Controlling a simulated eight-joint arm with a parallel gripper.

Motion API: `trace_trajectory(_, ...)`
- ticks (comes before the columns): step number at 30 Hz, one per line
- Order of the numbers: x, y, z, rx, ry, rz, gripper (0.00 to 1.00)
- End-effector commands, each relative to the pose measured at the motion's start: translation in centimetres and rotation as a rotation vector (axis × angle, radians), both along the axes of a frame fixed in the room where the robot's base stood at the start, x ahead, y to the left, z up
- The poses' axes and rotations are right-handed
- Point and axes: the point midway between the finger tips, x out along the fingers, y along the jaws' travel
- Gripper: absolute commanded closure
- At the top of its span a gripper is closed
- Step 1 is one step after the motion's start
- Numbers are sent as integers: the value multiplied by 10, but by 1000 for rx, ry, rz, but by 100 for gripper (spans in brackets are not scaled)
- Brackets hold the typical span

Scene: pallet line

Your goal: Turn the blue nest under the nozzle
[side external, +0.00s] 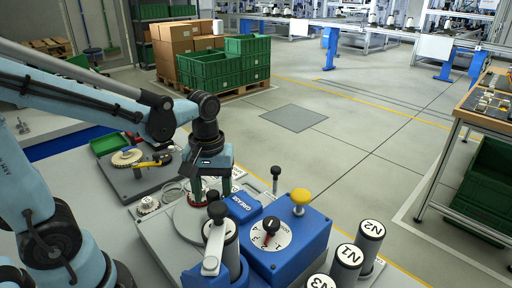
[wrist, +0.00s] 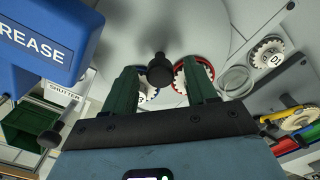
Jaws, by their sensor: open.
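My gripper (side external: 210,190) is open above the pale round turntable (side external: 187,225). In the wrist view its two green fingers (wrist: 162,80) stand either side of a black knob (wrist: 160,70) on the turntable; I cannot tell whether they touch it. The blue nest (wrist: 150,96), a blue-rimmed ring with a white gear part, is beside the left finger and partly hidden by it. A red-rimmed nest (wrist: 194,72) is beside the right finger. The blue GREASE box (side external: 243,206) stands close by the turntable, also at left in the wrist view (wrist: 45,45). I cannot make out the nozzle tip.
A blue dial box (side external: 290,245) with a yellow button (side external: 300,197) stands right of the turntable. Canisters N1 (side external: 347,262) and N2 (side external: 370,238) stand in front. A black-knobbed lever (side external: 212,255) is near. A grey plate with gears (side external: 140,178) lies behind left.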

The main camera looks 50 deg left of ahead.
Motion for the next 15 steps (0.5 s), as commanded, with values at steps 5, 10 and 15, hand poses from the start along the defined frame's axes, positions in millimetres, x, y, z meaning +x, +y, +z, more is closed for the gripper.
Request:
trace_trajectory(5,0,0,0,0,0,0,62)
trace_trajectory(10,0,0,0,0,0,0,88)
trace_trajectory(15,0,0,0,0,0,0,100)
